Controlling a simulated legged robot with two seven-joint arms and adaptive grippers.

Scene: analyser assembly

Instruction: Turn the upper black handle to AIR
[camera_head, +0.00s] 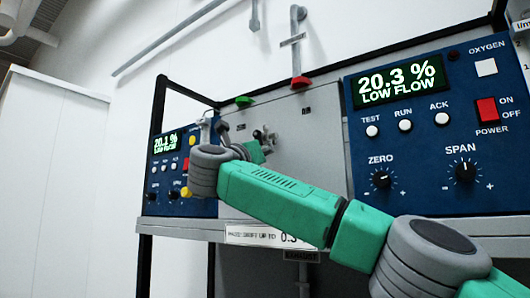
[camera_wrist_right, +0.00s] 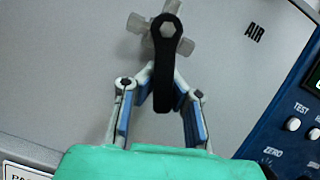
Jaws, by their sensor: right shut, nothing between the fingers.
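The black handle (camera_wrist_right: 163,75) hangs almost straight down from its hub on a grey cross-shaped valve in the right wrist view. The label AIR (camera_wrist_right: 255,32) is on the grey panel to its upper right. My right gripper (camera_wrist_right: 164,72) is shut, with its blue-padded fingers converging at the handle. The handle hides part of the fingertips, and I cannot tell whether they touch it. In the head view my right gripper (camera_head: 266,141) is small beside the valve fittings, partly hidden by my own wrist. My left gripper is not in view.
A blue oxygen analyser (camera_head: 430,135) with knobs and a red power switch stands right of the grey panel (camera_head: 315,150). A second blue analyser (camera_head: 165,205) stands to the left. A black frame (camera_head: 158,130) surrounds the shelf. A red handle (camera_head: 301,82) and a green handle (camera_head: 244,101) are above.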

